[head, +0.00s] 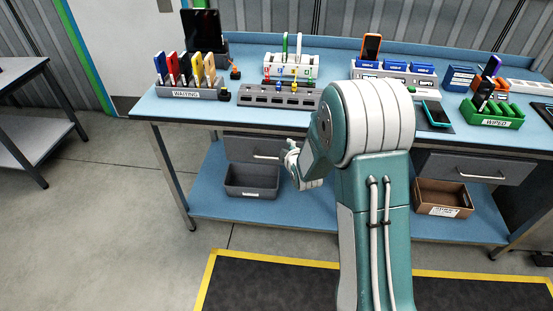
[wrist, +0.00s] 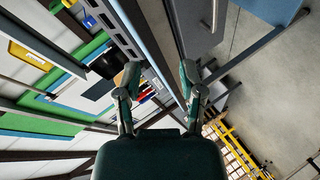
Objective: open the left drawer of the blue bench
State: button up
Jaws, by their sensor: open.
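The blue bench (head: 215,112) stands ahead in the head view. Its left drawer (head: 238,147) is a grey front under the bench top with a pale bar handle (head: 266,156), and it looks shut. My gripper (head: 289,157) is just right of that handle, partly hidden by my own arm. I cannot tell whether it touches the handle. In the wrist view my gripper (wrist: 160,84) shows its two fingers spread apart with nothing held between them.
The right drawer (head: 475,169) has its own handle. A grey bin (head: 252,180) and a brown carton (head: 443,198) stand on the lower shelf. The bench top carries a WAITING rack (head: 185,93) and a green WIPED tray (head: 494,123).

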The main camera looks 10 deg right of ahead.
aim_at(277, 159)
notch_tip(277, 159, down, 13)
jog(key=w+n+t+y, duration=0.1)
jog(key=n+t, duration=0.2)
jog(key=n, duration=0.2)
jog(key=w, duration=0.3)
jog(key=w+f, duration=0.1)
jog(key=w, duration=0.3)
jog(key=w+a+f, duration=0.1)
jog(key=w, duration=0.2)
jog(key=shift+w+a, duration=0.1)
jog(key=shift+w, duration=0.05)
grip_shut()
